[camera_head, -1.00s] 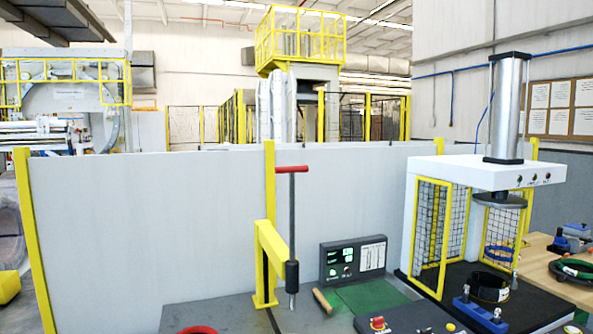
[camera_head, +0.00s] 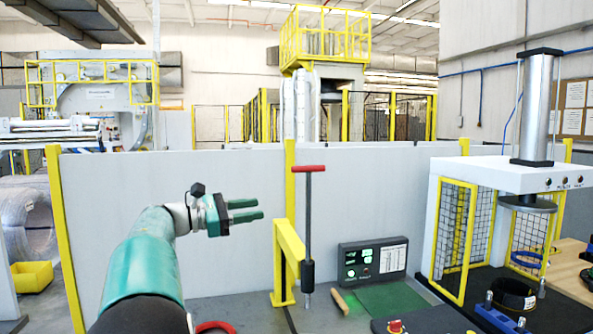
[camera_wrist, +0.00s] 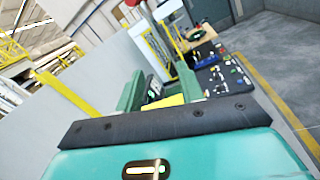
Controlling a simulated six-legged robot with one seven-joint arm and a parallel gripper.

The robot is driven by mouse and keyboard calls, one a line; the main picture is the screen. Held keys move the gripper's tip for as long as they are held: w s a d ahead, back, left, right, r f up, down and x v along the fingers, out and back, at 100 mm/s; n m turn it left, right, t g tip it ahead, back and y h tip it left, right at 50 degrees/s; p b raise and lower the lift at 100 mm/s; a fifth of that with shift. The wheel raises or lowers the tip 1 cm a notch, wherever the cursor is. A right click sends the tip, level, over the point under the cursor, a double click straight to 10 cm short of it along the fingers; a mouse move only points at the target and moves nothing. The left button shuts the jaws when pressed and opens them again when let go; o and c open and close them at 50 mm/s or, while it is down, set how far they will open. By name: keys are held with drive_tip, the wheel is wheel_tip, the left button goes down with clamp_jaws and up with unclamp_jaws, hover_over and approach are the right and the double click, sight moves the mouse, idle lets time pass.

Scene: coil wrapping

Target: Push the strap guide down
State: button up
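The strap guide appears to be the upright dark rod (camera_head: 308,235) with a red T-handle (camera_head: 308,169) on top, held by a yellow bracket (camera_head: 287,262) on the bench. Its handle stands high above the bracket. My gripper (camera_head: 259,209) is to the left of the rod in the head view, a little below the handle's height, and does not touch it there. Its two green fingers are apart with nothing between them. The wrist view also shows the fingers (camera_wrist: 158,90) spread, with a yellow part beyond them; I cannot tell which part it is.
A control panel (camera_head: 372,262) and a green mat (camera_head: 395,298) are right of the rod. A press with yellow mesh guards (camera_head: 454,230) stands further right, with a dark coil (camera_head: 513,294) under it. A grey partition (camera_head: 130,190) runs behind the bench.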

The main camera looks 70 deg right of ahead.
sight(309, 169)
drive_tip(key=s+d+r+g, duration=0.2)
drive_tip(key=s+d+r, duration=0.1)
drive_tip(key=s, duration=0.1)
drive_tip(key=s+d+r+g+y, duration=0.1)
drive_tip(key=s+d+r+g, duration=0.1)
drive_tip(key=s+d+r, duration=0.1)
drive_tip(key=s+d+r+m+g, duration=0.1)
drive_tip(key=s+d+r, duration=0.2)
drive_tip(key=s, duration=0.2)
drive_tip(key=shift+s+r+g+y, duration=0.1)
drive_tip(key=shift+s+g+y, duration=0.1)
drive_tip(key=shift+g+y, duration=0.15)
clamp_jaws()
